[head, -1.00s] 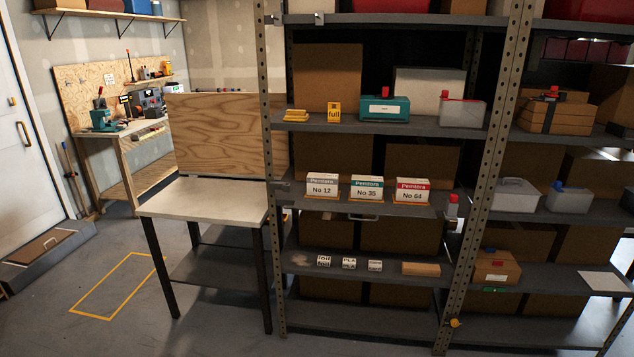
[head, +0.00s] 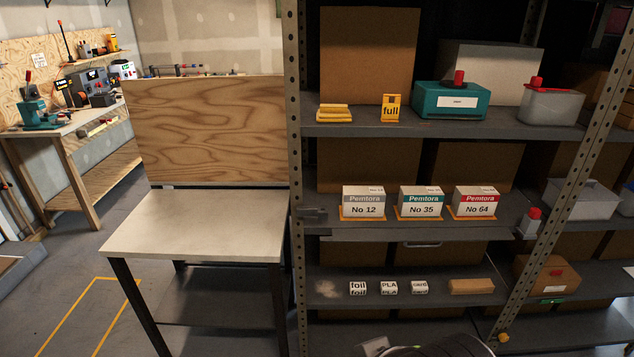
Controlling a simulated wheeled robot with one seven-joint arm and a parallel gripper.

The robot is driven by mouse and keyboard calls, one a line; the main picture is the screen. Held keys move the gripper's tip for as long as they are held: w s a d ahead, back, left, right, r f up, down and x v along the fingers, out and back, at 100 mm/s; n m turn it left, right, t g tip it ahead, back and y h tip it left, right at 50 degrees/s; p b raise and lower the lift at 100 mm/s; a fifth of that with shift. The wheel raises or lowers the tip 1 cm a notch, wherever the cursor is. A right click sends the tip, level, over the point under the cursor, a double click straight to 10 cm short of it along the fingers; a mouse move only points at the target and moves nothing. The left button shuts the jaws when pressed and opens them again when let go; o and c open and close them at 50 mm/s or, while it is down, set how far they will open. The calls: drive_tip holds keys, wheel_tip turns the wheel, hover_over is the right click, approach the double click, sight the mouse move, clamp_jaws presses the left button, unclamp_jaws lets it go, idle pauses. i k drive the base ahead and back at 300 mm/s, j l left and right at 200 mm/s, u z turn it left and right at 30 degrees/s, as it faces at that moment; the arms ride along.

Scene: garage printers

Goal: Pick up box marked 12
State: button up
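The box marked No 12 (head: 363,203) is white with a grey band reading Pemtora. It stands upright on a thin orange base on the middle shelf (head: 400,233), leftmost of three similar boxes. The box marked No 35 (head: 421,203), with a teal band, stands just to its right. The box marked No 64 (head: 475,202), with a red band, is farther right. The front faces of all three are in plain view.
A metal rack post (head: 294,180) stands left of the boxes. A bare-topped table (head: 195,222) with a wooden back panel is beside the rack. The upper shelf holds a yellow "full" tag (head: 391,108) and a teal case (head: 452,100). Small labelled blocks (head: 389,288) lie on the shelf below.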

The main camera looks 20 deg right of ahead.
sight(358, 201)
drive_tip(key=i+j, duration=0.25)
drive_tip(key=i, duration=0.25)
drive_tip(key=i+j+u, duration=0.1)
drive_tip(key=i+j, duration=0.15)
drive_tip(key=i, duration=0.25)
drive_tip(key=i+j, duration=0.25)
drive_tip(key=i, duration=0.25)
drive_tip(key=i+j+u, duration=0.1)
drive_tip(key=i, duration=0.4)
drive_tip(key=j, duration=0.15)
